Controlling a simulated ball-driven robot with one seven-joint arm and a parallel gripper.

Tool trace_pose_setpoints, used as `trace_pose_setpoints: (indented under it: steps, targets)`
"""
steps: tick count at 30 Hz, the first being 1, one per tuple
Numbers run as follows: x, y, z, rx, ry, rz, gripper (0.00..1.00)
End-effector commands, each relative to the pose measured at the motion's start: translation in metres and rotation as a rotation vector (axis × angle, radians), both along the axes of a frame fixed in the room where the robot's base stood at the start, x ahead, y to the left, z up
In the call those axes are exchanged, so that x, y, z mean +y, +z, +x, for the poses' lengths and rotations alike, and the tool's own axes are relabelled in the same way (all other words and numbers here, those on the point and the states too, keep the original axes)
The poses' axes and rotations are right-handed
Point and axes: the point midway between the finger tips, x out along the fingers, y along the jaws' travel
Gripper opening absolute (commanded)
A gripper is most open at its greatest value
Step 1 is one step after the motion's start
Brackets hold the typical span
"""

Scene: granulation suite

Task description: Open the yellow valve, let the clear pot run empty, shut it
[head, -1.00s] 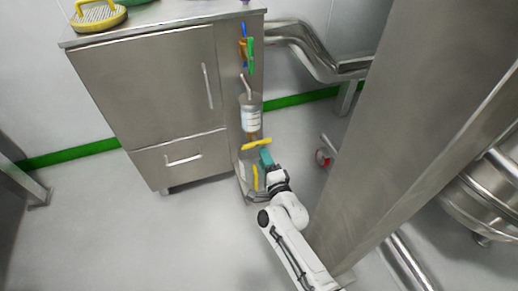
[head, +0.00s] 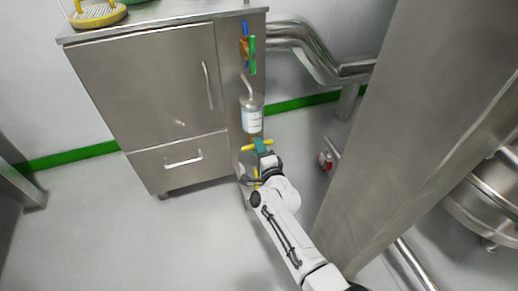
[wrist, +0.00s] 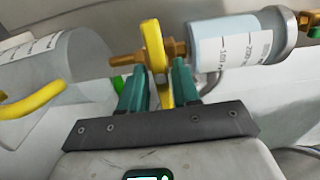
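The clear pot (head: 252,118), marked with a scale, hangs on the cabinet's side; its wall also shows in the wrist view (wrist: 232,42), with a pale blue band inside. A brass valve (wrist: 176,49) joins its outlet. The yellow valve handle (head: 248,147) lies crosswise to the brass pipe and shows close up in the wrist view (wrist: 154,45). My gripper (head: 262,145) is at the valve, its green fingers apart on either side of the handle. A clear graduated vessel with a yellow handle (wrist: 32,101) sits below the outlet; whether it holds liquid I cannot tell.
The steel cabinet (head: 150,90) stands left of the valve. A large steel column (head: 400,130) rises close to the right of my arm. A red-ended fitting (head: 325,161) is low behind. The floor at front left is clear.

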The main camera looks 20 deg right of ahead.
Motion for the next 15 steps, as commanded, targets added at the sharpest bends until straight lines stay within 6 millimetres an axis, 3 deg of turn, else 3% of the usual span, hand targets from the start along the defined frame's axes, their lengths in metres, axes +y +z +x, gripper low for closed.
trace_pose_setpoints:
  steps: [9,15]
  targets:
    - [0.0001,-0.0003,-0.0002,0.0,0.0,0.0,0.0]
    - [0.0001,-0.0006,-0.0003,0.001,0.0,-0.002,0.0]
